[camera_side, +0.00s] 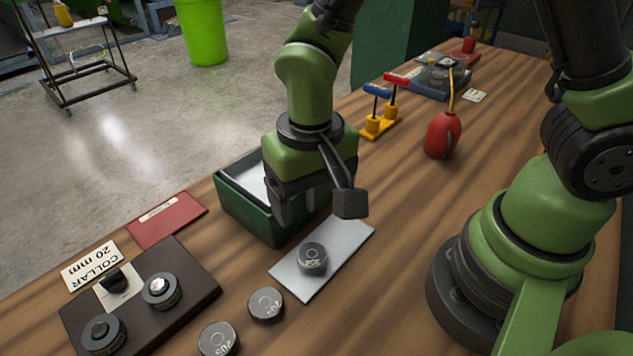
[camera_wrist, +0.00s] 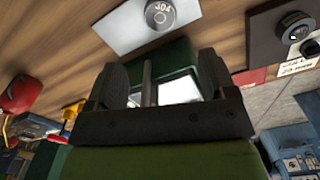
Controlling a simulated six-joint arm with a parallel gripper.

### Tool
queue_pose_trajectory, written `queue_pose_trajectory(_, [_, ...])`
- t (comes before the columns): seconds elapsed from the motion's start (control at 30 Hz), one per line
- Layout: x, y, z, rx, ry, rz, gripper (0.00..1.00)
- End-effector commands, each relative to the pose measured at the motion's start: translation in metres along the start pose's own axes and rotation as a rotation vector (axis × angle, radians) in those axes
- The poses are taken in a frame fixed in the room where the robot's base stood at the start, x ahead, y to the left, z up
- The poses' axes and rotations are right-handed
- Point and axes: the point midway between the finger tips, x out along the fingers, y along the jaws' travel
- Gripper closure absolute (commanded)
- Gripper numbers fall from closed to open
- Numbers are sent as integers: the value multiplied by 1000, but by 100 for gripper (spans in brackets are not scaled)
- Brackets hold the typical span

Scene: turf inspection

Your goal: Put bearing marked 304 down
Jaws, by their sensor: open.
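The bearing marked 304 (camera_side: 313,258) is a small dark disc lying flat on a pale grey plate (camera_side: 290,276). The wrist view also shows the bearing (camera_wrist: 160,14) on the plate (camera_wrist: 118,24), at the top of the picture. My gripper (camera_side: 316,206) is above the table between the green box and the plate, with its fingers spread and nothing between them. In the wrist view my gripper (camera_wrist: 164,78) shows its two dark fingers wide apart. The bearing is apart from both fingers.
A green open box (camera_side: 234,205) stands behind my gripper. Two loose dark discs (camera_side: 266,304) (camera_side: 218,339) lie near the front edge. A dark block (camera_side: 190,305) carries discs, beside a "COLLAR 20 mm" card (camera_side: 92,265) and red folder (camera_side: 167,219). A red bottle (camera_side: 442,136) stands farther back.

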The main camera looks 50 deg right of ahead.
Motion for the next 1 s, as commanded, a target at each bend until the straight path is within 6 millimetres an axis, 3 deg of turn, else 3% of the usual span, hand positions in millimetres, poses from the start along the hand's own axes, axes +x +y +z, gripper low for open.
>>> queue_pose_trajectory(0.27, [-16,4,-3,8,17,-23,23])
queue_pose_trajectory(0.37, [-44,14,-7,22,59,-73,23])
queue_pose_trajectory(0.53, [-106,47,-5,47,177,-189,23])
queue_pose_trajectory(0.73, [-159,87,21,58,345,-300,23])
queue_pose_trajectory(1.0, [-184,114,54,45,511,-365,23])
